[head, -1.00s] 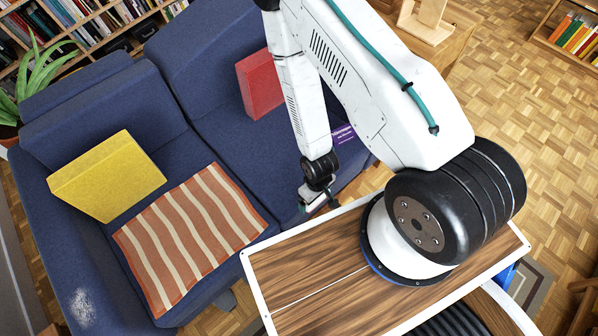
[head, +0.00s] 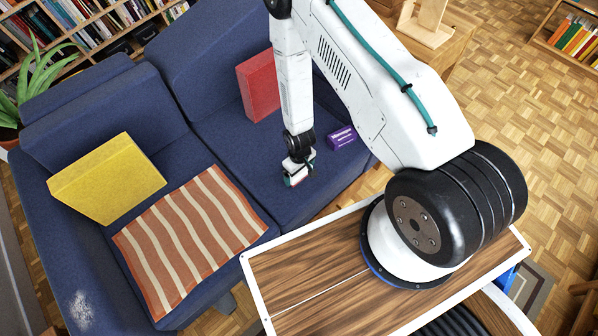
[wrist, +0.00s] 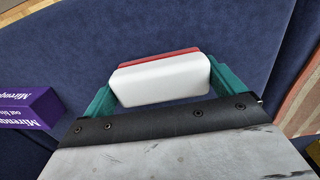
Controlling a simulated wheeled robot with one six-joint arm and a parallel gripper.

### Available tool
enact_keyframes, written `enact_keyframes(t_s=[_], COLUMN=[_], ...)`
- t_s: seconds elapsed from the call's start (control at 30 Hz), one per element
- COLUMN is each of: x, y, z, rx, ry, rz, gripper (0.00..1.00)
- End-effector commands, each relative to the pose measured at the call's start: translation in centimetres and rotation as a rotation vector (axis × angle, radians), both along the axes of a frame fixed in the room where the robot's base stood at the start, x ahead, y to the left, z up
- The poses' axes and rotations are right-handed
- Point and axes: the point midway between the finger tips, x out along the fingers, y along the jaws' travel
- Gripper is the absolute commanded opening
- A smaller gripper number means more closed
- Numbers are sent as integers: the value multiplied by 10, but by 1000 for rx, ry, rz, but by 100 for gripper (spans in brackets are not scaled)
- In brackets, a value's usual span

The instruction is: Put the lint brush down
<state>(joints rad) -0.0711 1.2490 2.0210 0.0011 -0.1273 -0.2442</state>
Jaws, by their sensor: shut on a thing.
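The lint brush shows in the wrist view as a white block (wrist: 163,83) with a red strip along its far edge. My gripper (wrist: 160,88) is shut on it, with a teal finger at each end. In the head view my gripper (head: 297,177) points down over the right seat of the blue sofa (head: 235,140), near the seat's front. The brush is tiny there and partly hidden by the gripper. I cannot tell whether it touches the seat.
A purple box (head: 341,138) lies on the seat right of my gripper; the wrist view also shows it (wrist: 32,108). A red cushion (head: 260,86) leans at the back. A striped cloth (head: 190,235) and a yellow cushion (head: 107,177) are left. Seat around the gripper is bare.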

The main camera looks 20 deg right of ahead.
Motion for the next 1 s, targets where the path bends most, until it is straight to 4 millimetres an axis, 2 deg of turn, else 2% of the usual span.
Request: enact_keyframes(t_s=[0.3,0.33,0.37,0.63,0.77,1.0], x=[0,0,0,0,1,1], y=[0,0,0,0,0,0], z=[-3,-4,-3,0,14,65], rx=[0,0,0,0,1,0], ry=[-1,-1,-1,-1,-2,-4], rz=[0,0,0,0,0,0], gripper=[76,97,100,100,100,100])
